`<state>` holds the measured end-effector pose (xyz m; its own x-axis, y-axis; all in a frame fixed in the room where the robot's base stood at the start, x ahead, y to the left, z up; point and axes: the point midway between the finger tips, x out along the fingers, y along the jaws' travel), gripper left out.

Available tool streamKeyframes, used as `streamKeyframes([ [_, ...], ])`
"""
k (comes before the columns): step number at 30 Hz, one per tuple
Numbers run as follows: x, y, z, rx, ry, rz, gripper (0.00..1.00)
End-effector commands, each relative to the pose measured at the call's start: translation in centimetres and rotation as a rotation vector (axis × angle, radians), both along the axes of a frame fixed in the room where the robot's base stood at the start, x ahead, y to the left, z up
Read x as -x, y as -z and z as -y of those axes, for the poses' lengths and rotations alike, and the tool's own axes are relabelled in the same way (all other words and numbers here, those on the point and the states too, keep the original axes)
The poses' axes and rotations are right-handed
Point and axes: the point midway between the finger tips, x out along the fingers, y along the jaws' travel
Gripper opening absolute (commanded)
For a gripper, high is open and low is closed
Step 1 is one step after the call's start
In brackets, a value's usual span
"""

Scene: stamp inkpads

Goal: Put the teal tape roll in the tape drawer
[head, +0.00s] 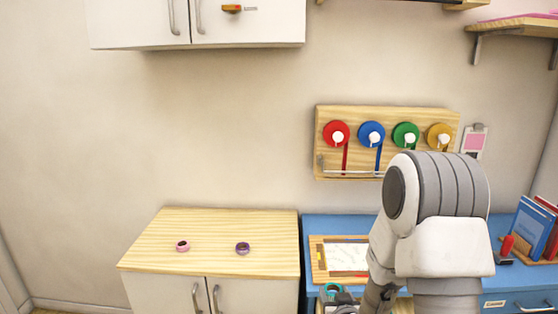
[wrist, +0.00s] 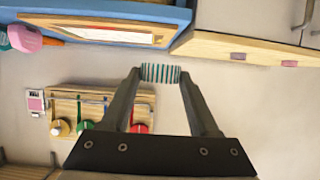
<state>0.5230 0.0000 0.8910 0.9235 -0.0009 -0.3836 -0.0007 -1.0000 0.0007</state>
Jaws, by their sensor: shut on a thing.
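My gripper (wrist: 161,80) is shut on the teal tape roll (wrist: 160,72), whose striped edge shows between the fingertips in the wrist view. In the head view the teal tape roll (head: 331,289) shows at the bottom, in front of the blue desk (head: 314,226), with my gripper (head: 340,295) beside it, partly hidden by my arm. A drawer front (head: 522,304) with a handle and a small label shows at the bottom right of the desk. The label is too small to read. I cannot tell which drawer is the tape drawer.
A pink roll (head: 182,246) and a purple roll (head: 242,248) lie on the wooden-topped cabinet (head: 205,225). A framed board (head: 318,262) lies on the desk. Books (head: 530,226) stand at the right. A wooden rack with coloured reels (head: 350,115) hangs on the wall.

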Motion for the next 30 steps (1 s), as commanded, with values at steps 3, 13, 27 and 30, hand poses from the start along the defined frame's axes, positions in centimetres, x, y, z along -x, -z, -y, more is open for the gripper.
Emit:
streamKeyframes([
  [3, 0.0, -3.3, -0.1, -0.001, -0.002, 0.001, 0.09],
  [13, 0.0, -6.1, -0.1, -0.001, -0.002, 0.001, 0.09],
  [27, 0.3, -4.3, -0.1, -0.001, -0.002, -0.005, 0.09],
  [30, 0.8, -2.6, -0.1, 0.0, -0.001, -0.006, 0.09],
])
